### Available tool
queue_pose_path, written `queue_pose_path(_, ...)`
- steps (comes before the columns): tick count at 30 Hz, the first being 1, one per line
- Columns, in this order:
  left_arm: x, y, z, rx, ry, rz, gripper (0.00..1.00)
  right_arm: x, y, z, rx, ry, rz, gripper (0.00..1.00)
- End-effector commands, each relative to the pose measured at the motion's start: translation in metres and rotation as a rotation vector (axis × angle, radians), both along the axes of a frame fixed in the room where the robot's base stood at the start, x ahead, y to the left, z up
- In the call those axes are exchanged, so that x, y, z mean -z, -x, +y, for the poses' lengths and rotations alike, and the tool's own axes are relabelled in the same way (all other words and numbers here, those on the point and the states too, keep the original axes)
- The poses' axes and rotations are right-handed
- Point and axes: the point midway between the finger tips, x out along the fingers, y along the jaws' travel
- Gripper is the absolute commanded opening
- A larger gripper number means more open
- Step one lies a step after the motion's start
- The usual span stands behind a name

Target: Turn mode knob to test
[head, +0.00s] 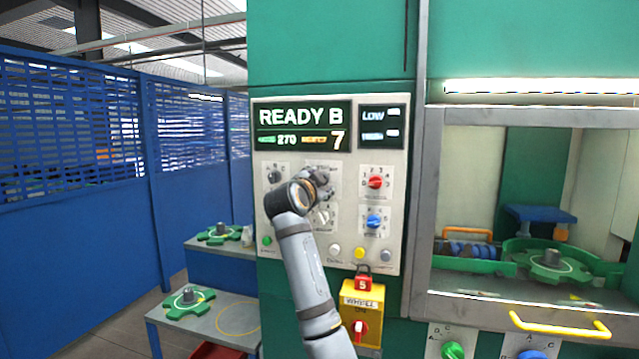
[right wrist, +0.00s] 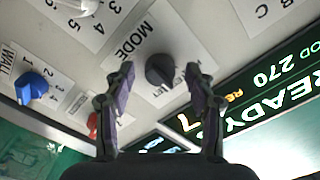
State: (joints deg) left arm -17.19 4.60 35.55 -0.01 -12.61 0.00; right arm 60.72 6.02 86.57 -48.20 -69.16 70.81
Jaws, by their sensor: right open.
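The black mode knob (right wrist: 160,70) sits on a white plate lettered MODE in the right wrist view, where the picture is turned roughly upside down. My right gripper (head: 322,186) is open in front of the control panel (head: 341,252). In the right wrist view its two fingers stand apart, one on each side of the knob; I cannot tell whether they touch it. The knob's other position words are partly hidden by the fingers. In the head view my gripper covers the knob. My left gripper is not in view.
Nearby are a red knob (head: 375,182), a blue knob (head: 374,221), a white knob (head: 323,216) and a dark knob (head: 275,177). The display (head: 302,127) above reads READY B, 270 and 7. A yellow box (head: 361,312) with a red switch is below.

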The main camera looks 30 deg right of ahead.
Motion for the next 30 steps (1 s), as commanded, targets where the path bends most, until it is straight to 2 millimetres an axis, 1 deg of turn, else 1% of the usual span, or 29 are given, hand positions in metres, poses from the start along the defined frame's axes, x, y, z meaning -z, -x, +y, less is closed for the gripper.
queue_pose_path(5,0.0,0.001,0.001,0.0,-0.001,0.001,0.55,0.0,0.003,0.005,-0.001,0.001,-0.001,0.55)
queue_pose_path(8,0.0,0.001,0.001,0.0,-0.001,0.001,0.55,0.0,0.013,0.018,-0.004,-0.001,-0.002,0.55)
queue_pose_path(15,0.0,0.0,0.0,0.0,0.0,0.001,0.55,0.001,0.051,0.063,-0.006,-0.004,-0.002,0.55)
queue_pose_path(19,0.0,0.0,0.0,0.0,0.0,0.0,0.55,0.001,0.067,0.081,-0.005,-0.004,-0.001,0.55)
queue_pose_path(21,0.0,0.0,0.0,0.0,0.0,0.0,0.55,0.001,0.072,0.087,-0.004,-0.002,0.0,0.55)
queue_pose_path(24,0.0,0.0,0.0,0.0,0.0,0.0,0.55,0.0,0.077,0.091,-0.001,-0.001,-0.001,0.55)
queue_pose_path(30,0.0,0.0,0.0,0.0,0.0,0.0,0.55,0.0,0.078,0.091,0.0,0.0,0.0,0.55)
